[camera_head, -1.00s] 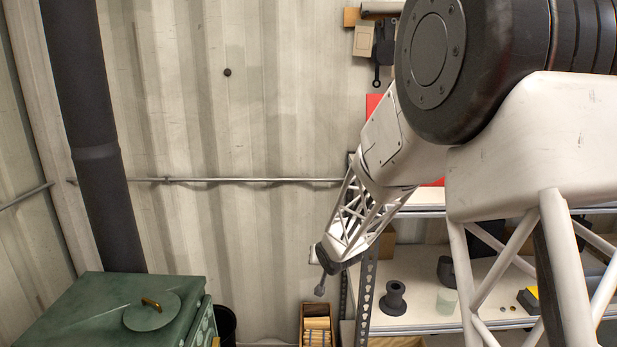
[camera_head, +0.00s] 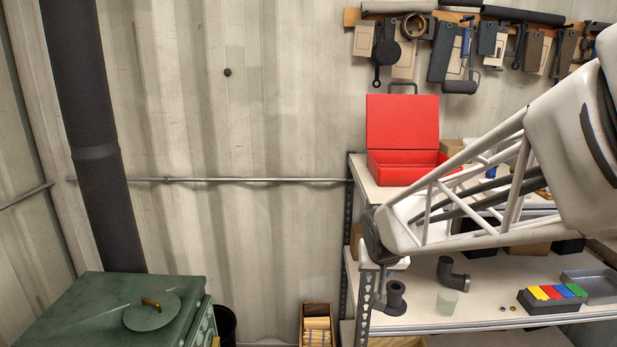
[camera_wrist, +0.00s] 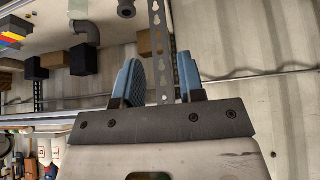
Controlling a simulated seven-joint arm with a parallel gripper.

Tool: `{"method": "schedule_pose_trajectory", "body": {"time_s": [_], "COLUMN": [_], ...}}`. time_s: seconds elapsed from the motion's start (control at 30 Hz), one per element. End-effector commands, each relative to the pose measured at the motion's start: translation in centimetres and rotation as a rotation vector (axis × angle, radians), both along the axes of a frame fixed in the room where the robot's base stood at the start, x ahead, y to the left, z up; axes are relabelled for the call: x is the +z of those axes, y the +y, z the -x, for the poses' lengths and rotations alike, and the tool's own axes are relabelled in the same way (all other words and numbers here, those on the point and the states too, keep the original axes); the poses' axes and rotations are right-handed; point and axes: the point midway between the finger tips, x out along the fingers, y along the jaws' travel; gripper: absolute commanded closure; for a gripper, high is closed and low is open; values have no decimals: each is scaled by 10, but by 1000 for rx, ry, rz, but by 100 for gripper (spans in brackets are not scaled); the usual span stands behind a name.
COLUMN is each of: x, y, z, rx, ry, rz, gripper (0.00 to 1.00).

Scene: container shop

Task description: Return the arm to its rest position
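My arm (camera_head: 470,200) reaches in from the right in the head view, its white lattice link in front of the shelf unit. Its dark end joint (camera_head: 374,238) is by the shelf's left upright. The fingers are not clear in that view. In the wrist view my gripper (camera_wrist: 162,82) has two blue-padded fingers standing apart with nothing held between them. A perforated metal upright (camera_wrist: 160,45) shows behind the gap.
An open red box (camera_head: 402,140) stands on the shelf top. A grey spool (camera_head: 393,299), pipe elbow (camera_head: 452,273) and coloured block holder (camera_head: 552,298) stand on the shelf (camera_head: 420,319) below. A green stove (camera_head: 100,318) is left. Open room lies before the wall.

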Motion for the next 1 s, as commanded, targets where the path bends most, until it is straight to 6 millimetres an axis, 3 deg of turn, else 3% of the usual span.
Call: {"method": "schedule_pose_trajectory", "body": {"time_s": [0.4, 0.7, 0.9, 1.0], "x": [27, 33, 32, 32], "y": [-24, -32, -33, -33], "z": [120, 205, 248, 260], "rx": [-9, 7, 20, 26], "ry": [144, 252, 306, 322], "rz": [17, 9, -3, -7], "gripper": [64, 64, 64, 64]}}
